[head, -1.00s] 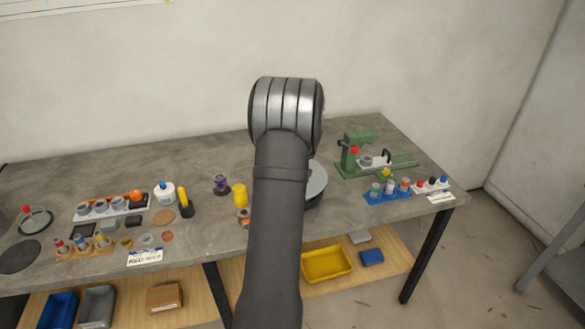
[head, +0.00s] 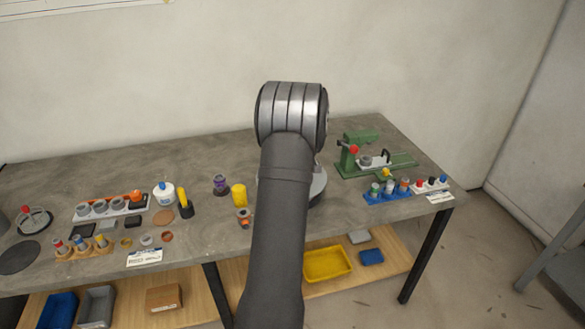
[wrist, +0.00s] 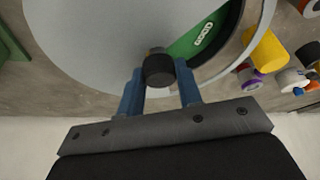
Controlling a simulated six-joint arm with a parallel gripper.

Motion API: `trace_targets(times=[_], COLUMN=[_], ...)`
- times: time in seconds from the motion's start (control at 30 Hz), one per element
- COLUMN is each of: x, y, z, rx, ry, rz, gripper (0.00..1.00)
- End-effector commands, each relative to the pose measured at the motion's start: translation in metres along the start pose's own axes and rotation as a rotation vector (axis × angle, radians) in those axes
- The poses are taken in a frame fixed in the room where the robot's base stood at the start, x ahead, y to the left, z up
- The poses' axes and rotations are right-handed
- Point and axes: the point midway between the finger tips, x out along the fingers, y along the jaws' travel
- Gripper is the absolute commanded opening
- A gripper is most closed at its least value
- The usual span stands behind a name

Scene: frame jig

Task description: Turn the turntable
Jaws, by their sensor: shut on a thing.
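The turntable is a large light-grey disc (wrist: 90,40) that fills the upper left of the wrist view. A cut-out in it shows a green surface (wrist: 205,40) with a small white label. A dark round knob (wrist: 158,70) stands near the cut-out. My gripper (wrist: 160,82) has its two blue fingers shut on the knob, one on each side.
A yellow cylinder (head: 239,195) and a purple-banded part (head: 220,184) stand left of the turntable. A green fixture (head: 360,155) and a blue rack (head: 388,193) of small parts stand to its right. The back of the grey table (head: 200,150) is clear.

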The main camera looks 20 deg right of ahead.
Motion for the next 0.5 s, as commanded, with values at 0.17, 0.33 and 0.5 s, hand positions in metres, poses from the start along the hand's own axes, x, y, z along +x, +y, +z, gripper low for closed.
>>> trace_targets(times=[0.17,0.33,0.5], x=[0.0003,0.0003,0.0002], y=[0.0,-0.0001,-0.0001], z=[0.0005,0.0005,0.0004], rx=[0.0,0.0,0.0], ry=[-0.001,-0.001,-0.001], rz=[-0.001,-0.001,0.0], gripper=[0.0,0.38,0.54])
